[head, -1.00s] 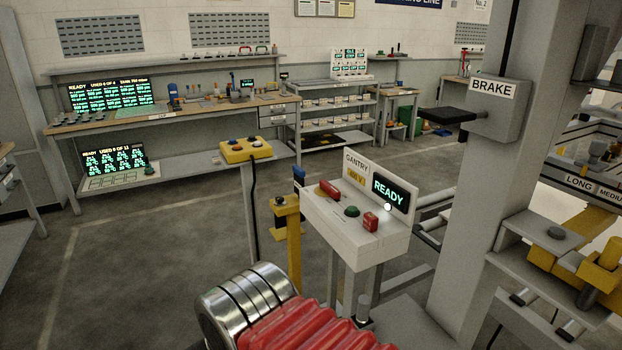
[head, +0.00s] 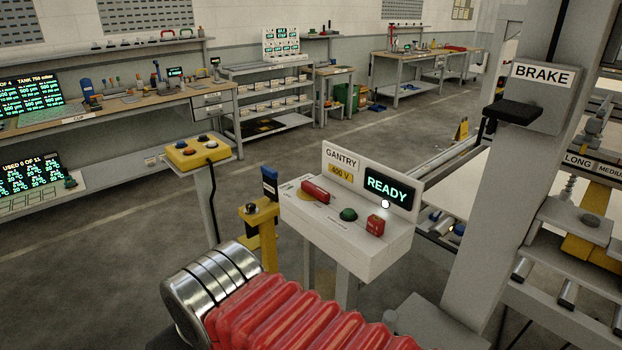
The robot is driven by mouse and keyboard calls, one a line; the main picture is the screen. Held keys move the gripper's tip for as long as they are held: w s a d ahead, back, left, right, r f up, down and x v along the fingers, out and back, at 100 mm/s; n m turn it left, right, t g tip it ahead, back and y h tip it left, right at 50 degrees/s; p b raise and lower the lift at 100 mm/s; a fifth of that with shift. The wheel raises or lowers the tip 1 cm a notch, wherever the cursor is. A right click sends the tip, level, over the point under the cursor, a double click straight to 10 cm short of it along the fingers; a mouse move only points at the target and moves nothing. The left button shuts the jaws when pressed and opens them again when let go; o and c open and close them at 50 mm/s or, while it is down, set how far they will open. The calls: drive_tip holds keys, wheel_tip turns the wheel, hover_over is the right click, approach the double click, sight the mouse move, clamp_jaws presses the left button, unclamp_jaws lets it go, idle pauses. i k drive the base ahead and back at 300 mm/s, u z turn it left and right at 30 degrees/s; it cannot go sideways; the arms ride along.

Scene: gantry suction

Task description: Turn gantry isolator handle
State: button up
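The gantry control box (head: 345,255) stands on a post in the middle of the head view. Its upright back panel carries the label GANTRY, a yellow 400 V plate and a lit display (head: 388,190) reading READY. A red handle (head: 315,191), which looks like the isolator handle, lies on the left of the sloping top, over a yellow patch. A green button (head: 348,214) is in the middle and a red block (head: 376,224) at the right. My arm's red bellows and metal cuff are in front at the bottom. My gripper is not in view.
A grey column with a BRAKE box (head: 541,98) and black lever rises to the right. A yellow post (head: 262,240) with a blue top stands left of the box. A yellow button box (head: 196,151) stands further left. Open floor lies behind.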

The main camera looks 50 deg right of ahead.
sight(324, 196)
drive_tip(key=z, duration=0.4)
drive_tip(key=i, duration=1)
drive_tip(key=z, duration=0.45)
